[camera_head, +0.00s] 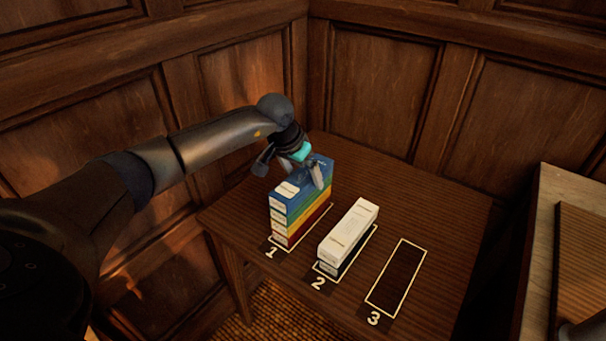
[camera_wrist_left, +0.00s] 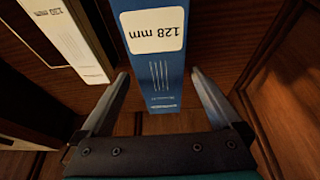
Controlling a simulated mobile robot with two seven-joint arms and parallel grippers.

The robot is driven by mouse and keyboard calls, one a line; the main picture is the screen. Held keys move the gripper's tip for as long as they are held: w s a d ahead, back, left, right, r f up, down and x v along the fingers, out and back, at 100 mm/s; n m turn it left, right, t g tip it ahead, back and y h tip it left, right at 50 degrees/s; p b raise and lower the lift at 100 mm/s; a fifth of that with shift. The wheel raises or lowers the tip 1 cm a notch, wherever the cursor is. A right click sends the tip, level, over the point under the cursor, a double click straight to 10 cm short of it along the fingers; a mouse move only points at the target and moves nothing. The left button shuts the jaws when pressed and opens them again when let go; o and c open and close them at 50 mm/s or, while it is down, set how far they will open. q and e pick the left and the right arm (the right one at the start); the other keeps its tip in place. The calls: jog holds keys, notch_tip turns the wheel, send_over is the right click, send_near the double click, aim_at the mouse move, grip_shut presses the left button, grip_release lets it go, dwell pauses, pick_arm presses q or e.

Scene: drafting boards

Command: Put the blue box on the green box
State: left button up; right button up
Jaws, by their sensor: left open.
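The blue box (camera_head: 293,189) is the top one of a stack at the spot marked 1. The green box (camera_head: 292,213) lies directly under it, with a yellow box (camera_head: 285,226) and a red box (camera_head: 302,228) below. My left gripper (camera_head: 290,178) is open at the top of the stack, its fingers either side of the blue box. In the left wrist view the blue box (camera_wrist_left: 160,85), labelled 128 mm, lies between the open fingers, with gaps at both sides. My right gripper is not in view.
A white box (camera_head: 349,231) lies on a dark box (camera_head: 328,267) at spot 2. The outlined spot 3 (camera_head: 397,277) is empty. The wooden table (camera_head: 440,215) stands in a panelled corner. Another wooden surface (camera_head: 548,230) is at the right.

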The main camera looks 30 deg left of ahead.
pick_arm(q)
jog(key=p+v, duration=0.1)
jog(key=v, duration=1)
jog(key=shift+p, duration=0.35)
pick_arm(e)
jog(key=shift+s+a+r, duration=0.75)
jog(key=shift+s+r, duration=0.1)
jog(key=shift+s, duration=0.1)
